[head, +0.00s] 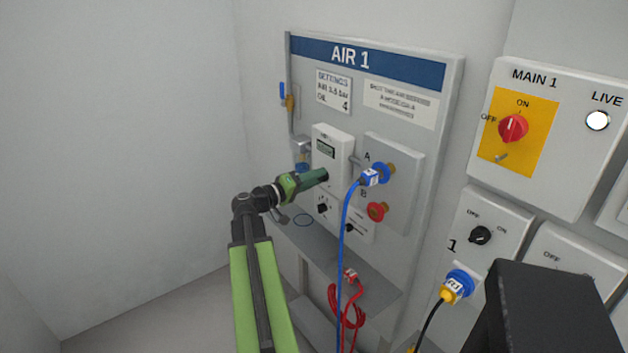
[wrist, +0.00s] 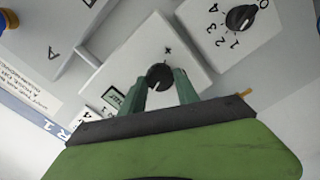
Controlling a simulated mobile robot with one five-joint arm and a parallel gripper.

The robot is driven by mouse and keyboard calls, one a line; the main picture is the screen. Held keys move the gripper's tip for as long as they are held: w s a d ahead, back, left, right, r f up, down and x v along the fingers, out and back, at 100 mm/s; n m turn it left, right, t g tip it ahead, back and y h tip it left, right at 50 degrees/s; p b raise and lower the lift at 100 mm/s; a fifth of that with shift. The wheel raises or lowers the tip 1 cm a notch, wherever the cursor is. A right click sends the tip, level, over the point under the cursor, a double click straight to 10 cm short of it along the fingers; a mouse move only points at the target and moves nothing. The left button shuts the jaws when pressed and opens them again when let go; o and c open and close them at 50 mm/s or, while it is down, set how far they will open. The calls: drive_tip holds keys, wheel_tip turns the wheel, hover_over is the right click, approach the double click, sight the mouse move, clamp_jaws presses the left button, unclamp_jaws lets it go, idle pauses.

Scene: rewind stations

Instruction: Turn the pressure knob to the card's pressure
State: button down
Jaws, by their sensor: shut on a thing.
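The pressure knob (wrist: 158,77) is a round black knob with a pale pointer line on a white box (head: 332,143), under the AIR 1 header. A "+" mark shows beside it in the wrist view. My gripper (wrist: 160,86) is shut on the knob, one green finger on each side. In the head view my gripper (head: 324,176) covers most of the knob. The box has a small grey-green display (head: 326,149); its digits are too small to read. The settings card (head: 334,91) appears to read AIR 3.5 bar and OIL 4.
A second black dial (wrist: 240,17) with numbers sits close to the pressure knob. A blue hose (head: 343,230) hangs from coupling A, right of my gripper. A red coupling (head: 377,211) is at B. A grey shelf (head: 340,262) juts out below. The left wall side is free.

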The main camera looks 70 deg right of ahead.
drive_tip(key=shift+d+r, duration=0.1)
drive_tip(key=c, duration=0.9)
unclamp_jaws()
drive_tip(key=v, duration=1.7)
drive_tip(key=shift+a, duration=0.25)
